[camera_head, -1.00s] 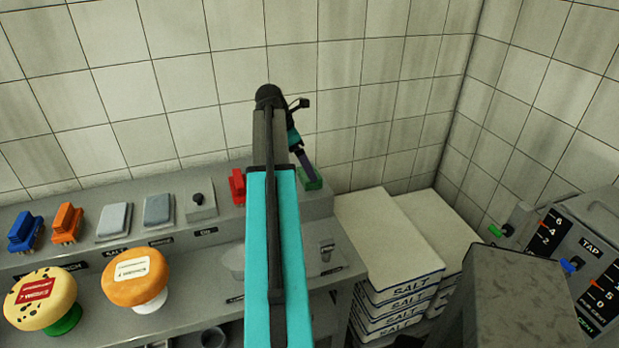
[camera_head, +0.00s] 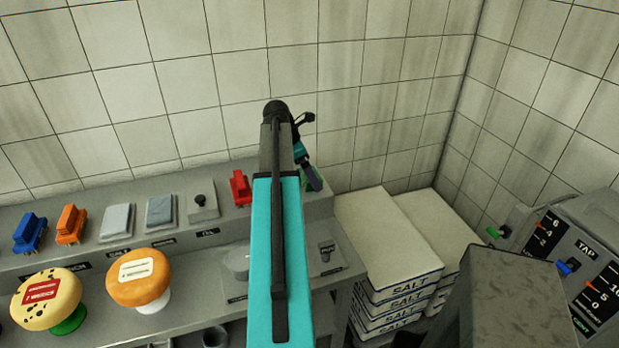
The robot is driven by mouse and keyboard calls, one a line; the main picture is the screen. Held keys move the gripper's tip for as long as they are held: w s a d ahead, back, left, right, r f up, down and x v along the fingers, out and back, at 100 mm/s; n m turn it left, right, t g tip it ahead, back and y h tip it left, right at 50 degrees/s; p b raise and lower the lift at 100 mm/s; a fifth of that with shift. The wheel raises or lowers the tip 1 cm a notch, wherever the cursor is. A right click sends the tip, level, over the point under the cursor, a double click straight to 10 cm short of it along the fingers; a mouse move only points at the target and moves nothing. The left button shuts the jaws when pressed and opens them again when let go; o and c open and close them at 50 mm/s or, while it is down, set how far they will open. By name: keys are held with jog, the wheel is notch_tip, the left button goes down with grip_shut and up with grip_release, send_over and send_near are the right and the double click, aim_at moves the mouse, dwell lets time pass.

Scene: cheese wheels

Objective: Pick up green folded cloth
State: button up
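Two flat pads that look like folded cloths lie on the raised back shelf: a pale grey one (camera_head: 117,221) and a darker, grey-green one (camera_head: 160,212). Neither is strongly green. A green object (camera_head: 309,169) at the shelf's right end is mostly hidden behind my gripper, so its shape is unclear. My gripper (camera_head: 316,184) hangs over that right end, in front of the green object. It is small and seen partly edge-on. I cannot tell whether it touches anything or how its fingers stand.
Blue (camera_head: 30,232), orange (camera_head: 70,222) and red (camera_head: 240,187) brushes and a black-knobbed item (camera_head: 201,198) share the shelf (camera_head: 90,243). Two cheese wheels (camera_head: 45,300) (camera_head: 139,278) stand lower. Salt sacks (camera_head: 390,245) are stacked right. A tiled wall (camera_head: 200,100) closes the back.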

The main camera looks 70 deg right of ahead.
jog(key=shift+s+d+f, duration=0.1)
jog(key=shift+s+f, duration=0.05)
jog(key=shift+f, duration=0.45)
jog(key=c, duration=1.1)
jog(key=shift+r, duration=0.1)
jog(key=shift+r+b, duration=0.85)
jog(key=shift+r, duration=0.85)
jog(key=a+b, duration=0.1)
jog(key=a, duration=0.4)
jog(key=w+a+r+b, duration=0.1)
jog(key=a, duration=0.4)
jog(key=a+b, duration=0.2)
jog(key=a, duration=0.4)
jog(key=shift+w+r, duration=0.25)
jog(key=shift+w, duration=0.1)
jog(key=shift+d, duration=0.1)
